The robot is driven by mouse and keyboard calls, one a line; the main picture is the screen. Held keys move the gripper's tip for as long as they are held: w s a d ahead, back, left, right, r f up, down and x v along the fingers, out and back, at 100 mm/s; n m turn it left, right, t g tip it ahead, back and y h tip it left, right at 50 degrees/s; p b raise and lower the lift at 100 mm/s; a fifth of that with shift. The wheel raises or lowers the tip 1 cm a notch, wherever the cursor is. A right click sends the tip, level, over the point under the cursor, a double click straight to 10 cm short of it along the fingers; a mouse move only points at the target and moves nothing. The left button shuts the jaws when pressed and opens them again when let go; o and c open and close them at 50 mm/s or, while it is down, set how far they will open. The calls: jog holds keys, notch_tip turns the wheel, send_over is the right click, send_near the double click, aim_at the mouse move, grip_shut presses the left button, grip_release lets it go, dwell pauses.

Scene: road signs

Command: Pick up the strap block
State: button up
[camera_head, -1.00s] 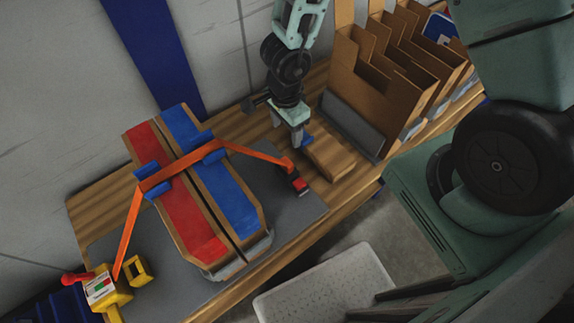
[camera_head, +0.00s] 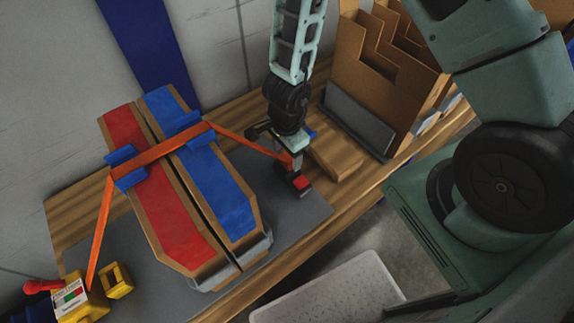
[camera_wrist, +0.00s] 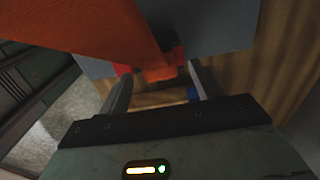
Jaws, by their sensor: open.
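The strap block (camera_head: 301,183) is a small red and black block at the right end of the orange strap (camera_head: 160,152), on the grey mat. It is partly hidden by my gripper in the head view. My gripper (camera_head: 294,168) points down right at the block, with its fingers open. In the wrist view the two fingers of my gripper (camera_wrist: 161,76) stand apart on either side of the strap's orange end (camera_wrist: 160,72). Red parts of the strap block (camera_wrist: 178,56) show just beyond it. I cannot tell whether the fingers touch it.
The strap crosses two long red and blue boards (camera_head: 225,190) through blue guides to a yellow ratchet device (camera_head: 80,300) at lower left. A wooden block (camera_head: 338,158) and cardboard racks (camera_head: 390,75) stand to the right. A white perforated tray (camera_head: 335,292) sits below the table edge.

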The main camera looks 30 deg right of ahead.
aim_at(287, 157)
notch_tip(287, 157, down, 3)
jog(key=shift+f+b, duration=0.1)
jog(key=shift+b, duration=0.55)
jog(key=shift+c, duration=0.3)
jog(key=c, duration=1)
jog(key=shift+r, duration=0.2)
notch_tip(287, 157, up, 18)
jog(key=p, duration=1.2)
jog(key=shift+f, duration=0.1)
